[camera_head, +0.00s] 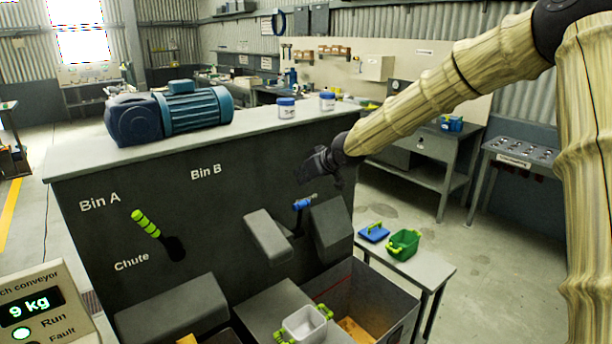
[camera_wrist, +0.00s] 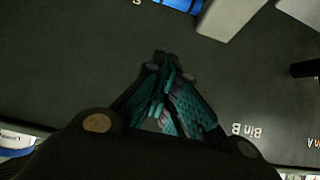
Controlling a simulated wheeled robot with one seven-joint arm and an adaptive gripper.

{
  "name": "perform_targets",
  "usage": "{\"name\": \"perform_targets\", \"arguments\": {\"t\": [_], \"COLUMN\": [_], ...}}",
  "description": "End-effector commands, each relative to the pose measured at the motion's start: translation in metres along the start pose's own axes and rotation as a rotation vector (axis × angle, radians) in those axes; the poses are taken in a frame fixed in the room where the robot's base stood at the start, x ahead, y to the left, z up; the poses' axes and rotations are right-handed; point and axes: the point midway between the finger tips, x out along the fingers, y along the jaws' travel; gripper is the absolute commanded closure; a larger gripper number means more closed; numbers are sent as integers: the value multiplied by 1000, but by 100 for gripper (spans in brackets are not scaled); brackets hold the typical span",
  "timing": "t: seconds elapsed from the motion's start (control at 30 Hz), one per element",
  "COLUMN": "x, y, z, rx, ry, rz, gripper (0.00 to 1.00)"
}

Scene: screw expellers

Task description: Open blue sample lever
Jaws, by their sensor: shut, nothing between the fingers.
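The blue sample lever (camera_head: 303,203) sticks out from the dark front panel of the cabinet (camera_head: 240,190), between two grey chute housings. Its handle lies roughly level, tilted slightly up to the right. In the wrist view, a blue piece at the top edge (camera_wrist: 182,4) is probably the same lever, cut off by the frame. My gripper (camera_head: 306,177) hangs just above the lever, apart from it. In the wrist view its fingers (camera_wrist: 163,58) are together and empty against the dark panel.
A grey housing (camera_head: 268,235) stands left of the lever and another (camera_head: 331,228) stands right of it. A green-handled lever (camera_head: 146,223) is further left. Below are an open bin (camera_head: 372,290) and a white tray (camera_head: 304,324). A blue motor (camera_head: 170,110) stands on top.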

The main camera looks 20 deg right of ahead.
Motion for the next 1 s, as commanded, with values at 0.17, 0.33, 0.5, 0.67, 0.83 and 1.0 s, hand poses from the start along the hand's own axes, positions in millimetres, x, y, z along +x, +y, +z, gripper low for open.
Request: {"name": "perform_targets", "arguments": {"t": [0.17, 0.33, 0.5, 0.67, 0.83, 1.0], "x": [20, 39, 56, 70, 69, 64], "y": [0, 0, 0, 0, -1, -1], "z": [-1, -1, -1, -1, 12, 27], "rx": [0, -1, -1, -1, -2, -2], "ry": [-2, -3, -1, -1, -3, -2], "rz": [0, 0, 0, 1, 0, 0], "gripper": [100, 100, 100, 100, 100, 100]}}
